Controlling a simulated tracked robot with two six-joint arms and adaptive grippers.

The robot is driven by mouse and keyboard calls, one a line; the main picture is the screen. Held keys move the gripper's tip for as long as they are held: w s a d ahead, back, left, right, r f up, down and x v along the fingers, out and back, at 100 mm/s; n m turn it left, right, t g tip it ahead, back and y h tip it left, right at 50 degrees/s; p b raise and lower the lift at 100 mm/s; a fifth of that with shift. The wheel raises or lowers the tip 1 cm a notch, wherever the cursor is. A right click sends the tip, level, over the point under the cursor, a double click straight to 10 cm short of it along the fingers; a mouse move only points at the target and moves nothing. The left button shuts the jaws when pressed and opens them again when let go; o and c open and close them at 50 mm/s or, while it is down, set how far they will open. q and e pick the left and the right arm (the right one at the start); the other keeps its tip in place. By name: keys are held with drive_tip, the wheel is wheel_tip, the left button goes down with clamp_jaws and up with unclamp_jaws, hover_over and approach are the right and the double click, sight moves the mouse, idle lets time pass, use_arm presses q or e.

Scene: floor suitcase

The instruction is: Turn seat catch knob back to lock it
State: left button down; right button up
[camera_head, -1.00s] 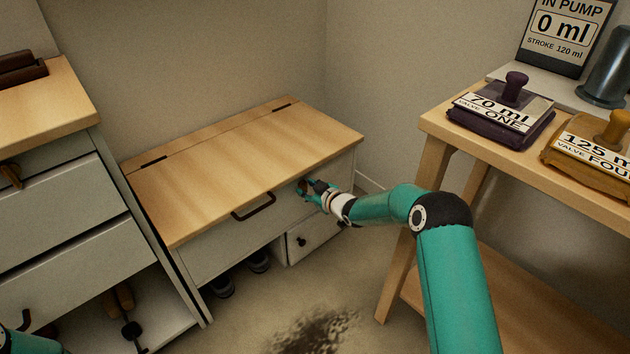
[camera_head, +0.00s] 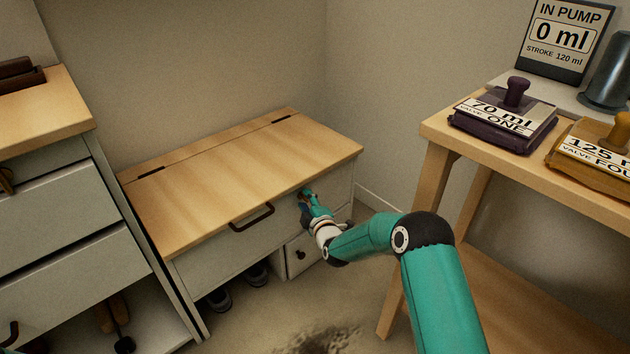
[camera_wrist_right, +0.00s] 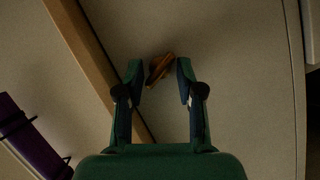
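The seat catch knob (camera_wrist_right: 158,69), a small orange-brown bar, sits on the pale front of the bench seat (camera_head: 213,250). In the right wrist view it is tilted between the fingertips of my right gripper (camera_wrist_right: 160,74). The fingers stand apart, one on each side of it, with narrow gaps; contact is unclear. In the head view my right gripper (camera_head: 308,197) is at the bench front, right of the dark handle, and largely covers the knob (camera_head: 304,193). The wooden seat lid (camera_head: 240,175) is down. My left gripper is not in view.
A small drawer (camera_head: 306,252) is below the right gripper, and shoes (camera_head: 256,273) are under the bench. A drawer cabinet (camera_head: 60,205) stands at left. A wooden table (camera_head: 450,130) with weighted valve blocks (camera_head: 503,123) stands at right. A dark stain marks the floor.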

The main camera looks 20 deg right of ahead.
sight(306, 200)
drive_tip(key=s+n+t+p, duration=0.1)
drive_tip(key=s+n, duration=0.2)
drive_tip(key=n, duration=0.1)
drive_tip(key=shift+s+t, duration=0.25)
drive_tip(key=shift+t, duration=0.05)
drive_tip(key=s+p, duration=0.5)
drive_tip(key=s, duration=0.8)
drive_tip(key=s+a+r+g+p, duration=0.1)
drive_tip(key=a+r+p, duration=0.1)
drive_tip(key=r+p, duration=0.9)
drive_tip(key=s+a+r+m+g+y+p, duration=0.1)
drive_tip(key=a+r+p, duration=0.1)
drive_tip(key=r+p, duration=1)
drive_tip(key=shift+s+a+r+g+p, duration=0.2)
drive_tip(key=shift+s+a+g+p, duration=0.15)
drive_tip(key=shift+p, duration=0.3)
